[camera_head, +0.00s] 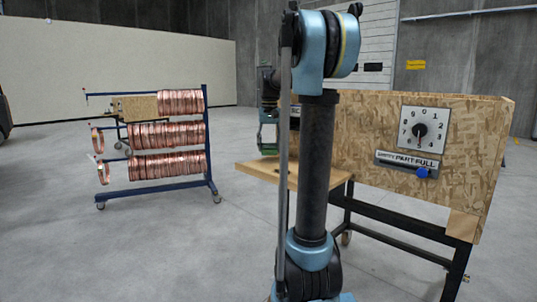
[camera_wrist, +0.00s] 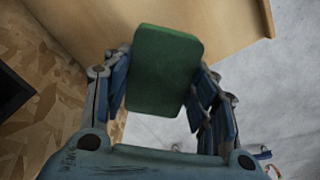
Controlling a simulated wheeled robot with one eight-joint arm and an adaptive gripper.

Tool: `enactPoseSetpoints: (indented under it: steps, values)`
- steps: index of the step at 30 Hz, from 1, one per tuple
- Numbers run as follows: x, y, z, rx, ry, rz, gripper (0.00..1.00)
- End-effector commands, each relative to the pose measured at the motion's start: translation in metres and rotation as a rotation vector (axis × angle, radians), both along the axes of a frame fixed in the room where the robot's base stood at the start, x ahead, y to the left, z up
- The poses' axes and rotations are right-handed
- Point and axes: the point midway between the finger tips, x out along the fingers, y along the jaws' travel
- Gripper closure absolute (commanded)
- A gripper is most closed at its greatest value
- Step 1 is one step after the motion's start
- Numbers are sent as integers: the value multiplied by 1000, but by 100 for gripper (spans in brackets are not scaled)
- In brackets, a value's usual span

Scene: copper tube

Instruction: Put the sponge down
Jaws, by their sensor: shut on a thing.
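The green sponge (camera_wrist: 165,70) is a flat rounded block between the two fingers of my gripper (camera_wrist: 160,80) in the wrist view. The fingers are shut on its sides. A pale wooden shelf (camera_wrist: 225,25) shows behind and below the sponge; I cannot tell whether they touch. In the head view my gripper (camera_head: 268,135) hangs just above the left part of the shelf (camera_head: 290,172), partly hidden by my arm. A small green edge shows at its lower end.
A chipboard panel (camera_head: 350,150) with a numbered dial (camera_head: 423,129) and a slider with a blue knob (camera_head: 422,172) stands behind the shelf, on a black frame (camera_head: 405,225). A blue rack (camera_head: 160,185) of copper coils stands at the left. The floor between is clear.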

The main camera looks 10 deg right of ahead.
Motion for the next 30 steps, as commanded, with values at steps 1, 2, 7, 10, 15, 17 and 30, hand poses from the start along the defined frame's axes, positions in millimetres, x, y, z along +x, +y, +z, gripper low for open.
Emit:
enactPoseSetpoints:
  steps: [1, 2, 7, 10, 15, 17, 30]
  values:
    - [0, 0, -7, 0, 0, 0, 66]
    - [0, 0, -12, 0, 0, 0, 66]
    - [0, 0, -30, 0, 0, 0, 66]
    - [0, 0, -31, 0, 0, 1, 66]
    - [0, 1, -31, 0, 0, 1, 66]
    - [0, 1, -33, 0, 0, 1, 66]
    - [0, 2, -32, 0, 0, 2, 27]
